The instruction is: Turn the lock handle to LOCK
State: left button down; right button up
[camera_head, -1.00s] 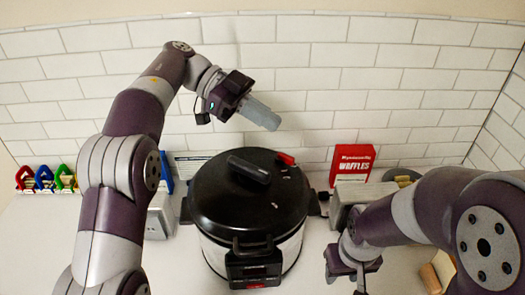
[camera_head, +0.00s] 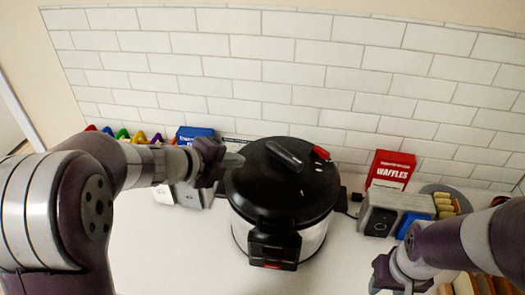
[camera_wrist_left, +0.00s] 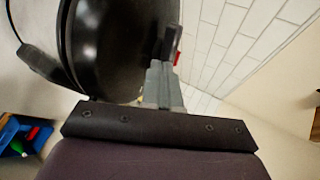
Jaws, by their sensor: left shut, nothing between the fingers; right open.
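A pressure cooker (camera_head: 283,195) with a black lid stands on the white counter. A black bar handle (camera_head: 285,153) lies across the lid, and a small red-tipped lever (camera_head: 321,153) sits right of it near the lid's back. My left gripper (camera_head: 232,159) is shut and empty beside the left edge of the lid. In the left wrist view its fingers (camera_wrist_left: 162,85) are together, with the dark lid (camera_wrist_left: 110,45) beyond them and a bit of red (camera_wrist_left: 177,58) past the tips. My right gripper (camera_head: 385,282) is open and empty at the lower right, partly cut off by the frame.
A red waffles box (camera_head: 390,170), a grey appliance (camera_head: 380,214) and a blue item (camera_head: 412,222) stand right of the cooker. A blue box (camera_head: 194,135) and coloured clips (camera_head: 130,134) are at the left back. A tiled wall (camera_head: 290,75) closes the back. The front counter is clear.

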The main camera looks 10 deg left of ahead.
aim_at(271, 151)
pick_arm(q)
jog(key=x, duration=0.6)
jog(key=shift+w+d+f, duration=0.1)
jog(key=shift+d, duration=0.05)
jog(key=shift+w+d+p, duration=0.2)
jog(key=shift+w+p, duration=0.2)
jog(key=shift+w, duration=0.15)
jog(key=shift+w+d+p, duration=0.2)
jog(key=shift+w+p, duration=0.15)
jog(key=shift+w, duration=0.2)
jog(key=shift+w+d+r, duration=0.2)
jog(key=shift+w+d, duration=0.05)
jog(key=shift+d, duration=0.05)
jog(key=shift+w+d, duration=0.15)
jog(key=shift+d, duration=0.2)
jog(key=shift+a+f, duration=0.1)
jog(key=shift+w, duration=0.1)
